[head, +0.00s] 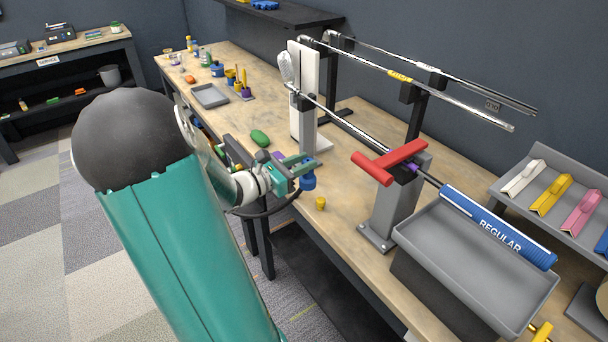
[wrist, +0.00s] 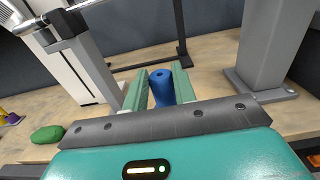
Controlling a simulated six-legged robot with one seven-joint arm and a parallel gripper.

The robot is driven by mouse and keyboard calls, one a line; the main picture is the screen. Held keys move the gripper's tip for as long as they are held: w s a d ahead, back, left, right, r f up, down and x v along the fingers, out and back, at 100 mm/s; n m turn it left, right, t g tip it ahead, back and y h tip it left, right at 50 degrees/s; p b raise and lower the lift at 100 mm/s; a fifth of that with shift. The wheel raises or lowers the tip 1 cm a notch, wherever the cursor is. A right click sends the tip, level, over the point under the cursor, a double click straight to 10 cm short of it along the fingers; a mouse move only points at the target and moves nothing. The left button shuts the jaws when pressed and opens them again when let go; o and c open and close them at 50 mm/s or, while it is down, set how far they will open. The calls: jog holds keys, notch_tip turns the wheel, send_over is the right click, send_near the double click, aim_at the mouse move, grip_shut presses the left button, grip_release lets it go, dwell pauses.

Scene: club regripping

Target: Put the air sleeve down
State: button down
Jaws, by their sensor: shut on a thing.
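The air sleeve, a small blue cylinder with a hole in its top, stands upright between my gripper's fingers. In the wrist view the sleeve (wrist: 162,88) shows between the two green fingers of my gripper (wrist: 160,71), which is shut on it. In the head view my gripper (head: 304,168) is over the front part of the workbench (head: 345,232), and the sleeve (head: 308,183) shows at its fingertips. I cannot tell whether the sleeve's bottom touches the bench, as the gripper hides it in the wrist view.
A grey vise with a red handle (head: 390,162) holds a golf club with a blue grip (head: 495,228). A white upright board (head: 302,95) stands behind. A green lump (head: 260,138) and small yellow cup (head: 320,203) sit nearby. A grey tray (head: 470,265) is at right.

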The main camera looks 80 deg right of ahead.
jog(key=d+f, duration=0.2)
jog(key=shift+f, duration=1.7)
jog(key=c, duration=1.1)
grip_release()
jog(key=shift+f, duration=0.1)
jog(key=shift+w+a, duration=0.15)
jog(key=shift+a, duration=0.05)
jog(key=v, duration=1.1)
jog(key=shift+w+a, duration=0.2)
